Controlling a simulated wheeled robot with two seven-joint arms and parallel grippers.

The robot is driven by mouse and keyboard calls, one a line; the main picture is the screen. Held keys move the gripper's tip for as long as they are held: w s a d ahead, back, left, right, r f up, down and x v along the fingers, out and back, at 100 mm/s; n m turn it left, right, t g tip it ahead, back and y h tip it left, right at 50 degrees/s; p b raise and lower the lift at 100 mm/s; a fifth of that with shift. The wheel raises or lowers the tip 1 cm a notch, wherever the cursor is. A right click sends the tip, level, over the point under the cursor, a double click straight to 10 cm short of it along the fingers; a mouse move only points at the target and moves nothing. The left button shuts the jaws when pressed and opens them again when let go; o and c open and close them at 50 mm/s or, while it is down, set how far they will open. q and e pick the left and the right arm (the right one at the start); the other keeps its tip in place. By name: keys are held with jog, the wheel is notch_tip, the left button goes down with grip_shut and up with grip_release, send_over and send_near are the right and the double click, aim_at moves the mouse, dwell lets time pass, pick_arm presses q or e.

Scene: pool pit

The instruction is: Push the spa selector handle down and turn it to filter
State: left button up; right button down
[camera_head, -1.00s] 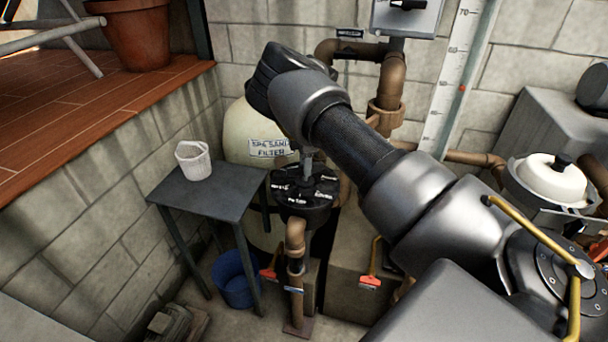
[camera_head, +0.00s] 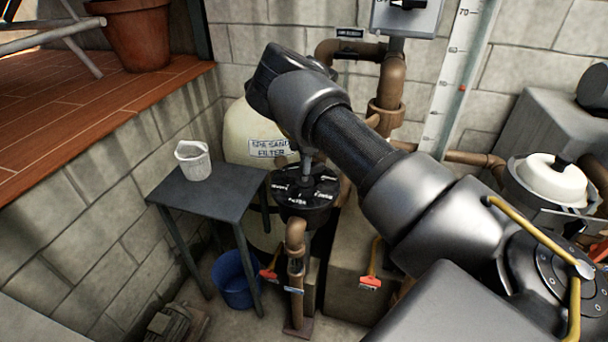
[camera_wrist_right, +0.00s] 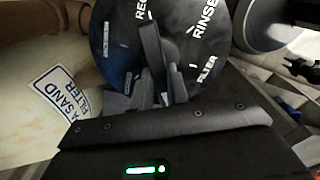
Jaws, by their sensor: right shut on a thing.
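The spa selector valve (camera_head: 305,192) is a round black dial with white labels, on a brown pipe in front of the spa sand filter. It fills the top of the right wrist view (camera_wrist_right: 112,45), where RINSE shows at upper right and FILTER at lower right. The dark selector handle (camera_wrist_right: 152,45) stands over the dial, its visible end up between the REC label and RINSE. My right gripper (camera_wrist_right: 160,95) is shut on the handle; its fingers reach down to the dial in the head view (camera_head: 307,166), partly hidden by my wrist. My left gripper is out of view.
The cream sand filter tank (camera_head: 240,125) stands behind the dial. A dark table (camera_head: 215,195) with a white basket (camera_head: 193,160) stands left. A blue bucket (camera_head: 235,280) is on the floor. Brown pipes (camera_head: 391,85) rise behind my right arm. Red-handled valves (camera_head: 370,282) sit lower down.

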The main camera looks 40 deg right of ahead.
jog(key=shift+f, duration=0.45)
jog(key=n, duration=0.5)
jog(key=shift+p, duration=0.4)
jog(key=n+p, duration=0.1)
jog(key=n, duration=0.4)
jog(key=shift+s, duration=0.1)
jog(key=shift+a+f+n, duration=0.1)
jog(key=shift+n, duration=0.9)
jog(key=c, duration=1.2)
grip_release()
jog(key=shift+c, duration=0.2)
jog(key=shift+r, duration=0.2)
